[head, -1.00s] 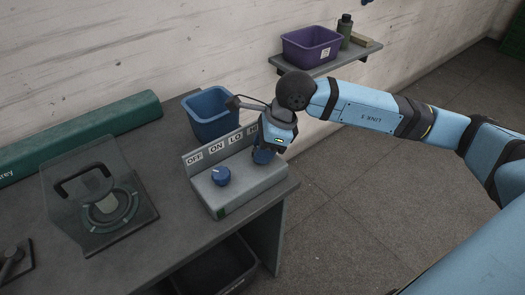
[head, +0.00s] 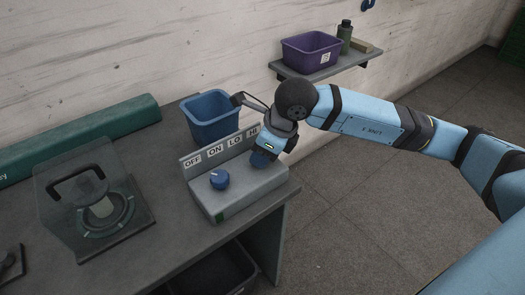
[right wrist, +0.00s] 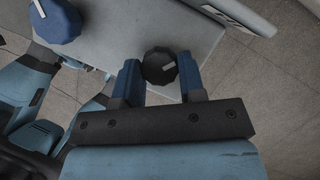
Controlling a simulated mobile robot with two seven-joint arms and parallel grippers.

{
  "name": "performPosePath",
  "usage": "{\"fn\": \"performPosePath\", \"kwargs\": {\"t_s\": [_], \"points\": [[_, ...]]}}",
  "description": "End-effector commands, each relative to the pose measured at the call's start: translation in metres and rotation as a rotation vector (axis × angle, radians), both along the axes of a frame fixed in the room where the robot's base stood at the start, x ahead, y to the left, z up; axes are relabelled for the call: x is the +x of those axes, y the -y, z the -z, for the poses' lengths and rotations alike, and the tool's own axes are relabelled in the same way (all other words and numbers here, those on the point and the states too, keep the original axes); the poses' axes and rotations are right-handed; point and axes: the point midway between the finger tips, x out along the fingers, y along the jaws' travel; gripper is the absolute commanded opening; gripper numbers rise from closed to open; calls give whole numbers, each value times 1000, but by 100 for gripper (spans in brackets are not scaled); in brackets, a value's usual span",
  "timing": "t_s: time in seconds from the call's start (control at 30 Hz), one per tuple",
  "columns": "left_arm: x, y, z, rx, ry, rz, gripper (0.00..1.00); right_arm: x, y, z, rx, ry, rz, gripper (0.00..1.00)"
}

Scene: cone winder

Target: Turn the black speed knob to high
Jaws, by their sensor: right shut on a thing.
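The grey control box (head: 240,194) stands at the right end of the bench, with a back plate reading OFF, ON, LO and HI. The black speed knob (right wrist: 160,67) sits between the two blue fingers of my right gripper (right wrist: 159,70) in the right wrist view. In the head view my right gripper (head: 263,158) is over the box's right part and hides this knob. A blue knob (head: 219,179) is on the box's left part. My left gripper is out of view.
A blue bin (head: 209,118) stands behind the box, close to my right wrist. A clear cover with a black handle (head: 77,180) is on the bench at left. A wall shelf (head: 335,69) holds a purple bin (head: 312,50).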

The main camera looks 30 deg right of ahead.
Motion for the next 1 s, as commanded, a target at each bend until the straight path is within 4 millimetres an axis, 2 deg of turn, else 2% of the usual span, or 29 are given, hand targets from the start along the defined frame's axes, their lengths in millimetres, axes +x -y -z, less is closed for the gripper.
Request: {"fn": "performPosePath", "kwargs": {"t_s": [0.17,0.2,0.3,0.67,0.77,1.0], "points": [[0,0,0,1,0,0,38,0,0,-1,0,1,1,13],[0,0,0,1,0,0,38,0,0,-1,0,1,1,44],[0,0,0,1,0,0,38,0,0,0,-1,1,0,63],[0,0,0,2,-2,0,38,-1,2,-6,0,2,-1,63],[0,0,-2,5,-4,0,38,-5,5,-19,-1,3,-1,63],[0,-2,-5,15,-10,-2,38,-20,19,-70,-1,5,1,63]]}}
